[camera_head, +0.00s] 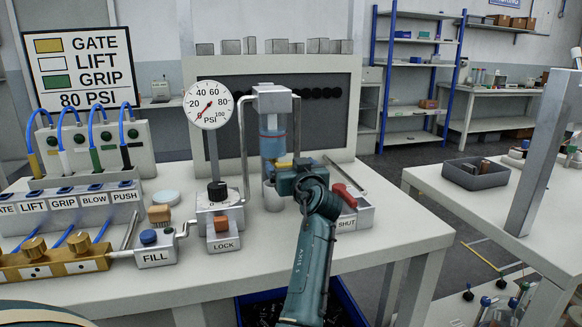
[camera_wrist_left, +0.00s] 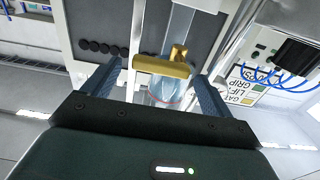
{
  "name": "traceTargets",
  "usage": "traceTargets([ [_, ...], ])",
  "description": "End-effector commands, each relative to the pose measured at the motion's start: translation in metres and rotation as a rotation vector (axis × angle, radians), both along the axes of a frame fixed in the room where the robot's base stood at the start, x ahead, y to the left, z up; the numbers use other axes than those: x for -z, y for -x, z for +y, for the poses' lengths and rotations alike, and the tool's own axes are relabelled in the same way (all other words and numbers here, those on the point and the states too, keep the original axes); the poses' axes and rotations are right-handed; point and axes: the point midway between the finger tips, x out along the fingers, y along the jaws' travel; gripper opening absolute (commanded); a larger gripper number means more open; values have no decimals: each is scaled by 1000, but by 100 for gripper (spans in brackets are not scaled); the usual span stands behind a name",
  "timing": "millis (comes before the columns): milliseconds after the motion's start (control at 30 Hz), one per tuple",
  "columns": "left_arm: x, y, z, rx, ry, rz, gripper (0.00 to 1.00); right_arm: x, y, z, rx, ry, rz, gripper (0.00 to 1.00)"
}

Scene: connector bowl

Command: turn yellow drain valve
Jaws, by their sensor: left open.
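The yellow drain valve (camera_head: 284,161) sits at the lower part of a clear cylinder with blue liquid (camera_head: 272,134), mostly hidden by my left gripper (camera_head: 291,170). In the left wrist view the valve (camera_wrist_left: 160,67) is a yellow T-shaped handle, its bar lying across the picture. The left gripper (camera_wrist_left: 158,75) is open, one finger on each side of the handle, with a visible gap to both. I cannot tell how deep the handle lies between the fingertips. My right gripper is not in view.
A pressure gauge (camera_head: 208,104) and LOCK block (camera_head: 222,228) stand left of the cylinder. A SHUT block with a red lever (camera_head: 345,195) is close on its right. The FILL block (camera_head: 155,248) and labelled switches (camera_head: 68,204) are further left. The table's front right is clear.

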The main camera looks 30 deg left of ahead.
Motion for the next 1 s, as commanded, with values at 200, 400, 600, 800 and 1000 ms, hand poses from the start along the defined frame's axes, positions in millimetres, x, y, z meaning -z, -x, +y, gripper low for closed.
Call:
traceTargets([
  [200,0,0,0,0,0,0,69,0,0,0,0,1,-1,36],
  [400,0,0,0,0,0,0,53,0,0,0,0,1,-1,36],
  [600,0,0,0,0,1,-1,41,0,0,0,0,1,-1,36],
  [800,1,0,0,0,16,-20,41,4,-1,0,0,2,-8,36],
  [1000,1,1,1,1,74,-90,41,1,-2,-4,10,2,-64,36],
])
